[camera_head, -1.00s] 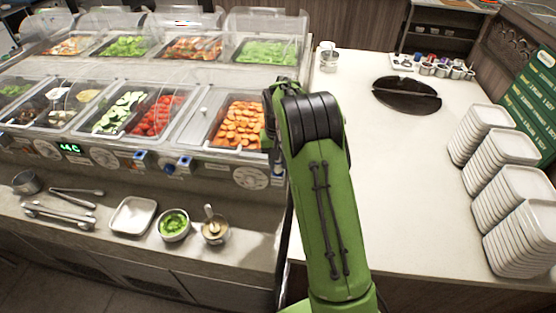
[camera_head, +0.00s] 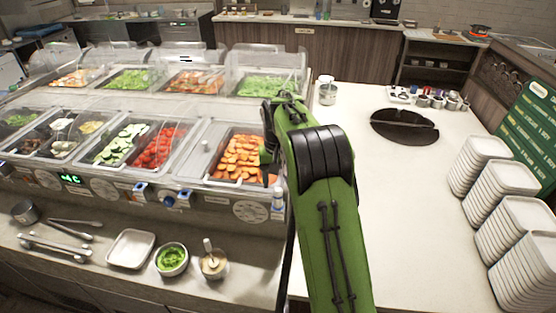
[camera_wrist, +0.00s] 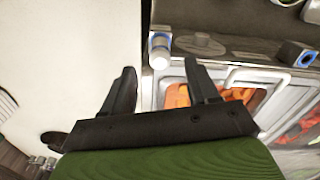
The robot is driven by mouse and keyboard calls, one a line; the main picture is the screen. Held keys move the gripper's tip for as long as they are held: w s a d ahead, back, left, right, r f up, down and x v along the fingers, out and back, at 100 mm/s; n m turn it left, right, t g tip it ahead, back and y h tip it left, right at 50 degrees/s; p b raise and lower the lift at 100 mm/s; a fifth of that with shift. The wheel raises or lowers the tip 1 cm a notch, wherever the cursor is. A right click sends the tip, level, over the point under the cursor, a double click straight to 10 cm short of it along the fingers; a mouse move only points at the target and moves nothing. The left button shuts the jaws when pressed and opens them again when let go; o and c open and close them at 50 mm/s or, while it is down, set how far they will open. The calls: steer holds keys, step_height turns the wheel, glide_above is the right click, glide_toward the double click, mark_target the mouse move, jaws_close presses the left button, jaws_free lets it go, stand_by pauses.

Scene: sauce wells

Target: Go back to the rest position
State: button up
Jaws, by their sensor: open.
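My gripper (camera_wrist: 161,82) shows in the wrist view with its two dark fingers spread apart and nothing between them. It hangs above the edge between the white counter and the food well line. In the head view my green arm rises over the counter and bends down near the carrot well (camera_head: 240,155); the fingers are hard to make out there.
Stacked white dishes (camera_head: 515,225) stand on the right of the white counter (camera_head: 400,210). A round dark inset (camera_head: 404,126) and small sauce cups (camera_head: 437,101) lie behind. The front shelf holds tongs (camera_head: 55,247), a white tray (camera_head: 131,249), a green-filled bowl (camera_head: 172,259) and a cup with a utensil (camera_head: 213,264).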

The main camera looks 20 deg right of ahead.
step_height(320, 180, up, 9)
steer(key=p, duration=0.2)
steer(key=s+a+r+n+t+b, duration=0.1)
steer(key=s+a+r+t+b, duration=0.1)
steer(key=s+a+r, duration=0.5)
steer(key=s+a+f+n+t, duration=0.1)
steer(key=s+f, duration=0.2)
steer(key=s, duration=0.8)
steer(key=s+a+f+n+t+b, duration=0.1)
steer(key=s+f+t, duration=0.1)
steer(key=s, duration=1)
steer(key=shift+s+a+f+n+t, duration=0.3)
steer(key=shift+a+f+n, duration=0.1)
steer(key=shift+f, duration=0.25)
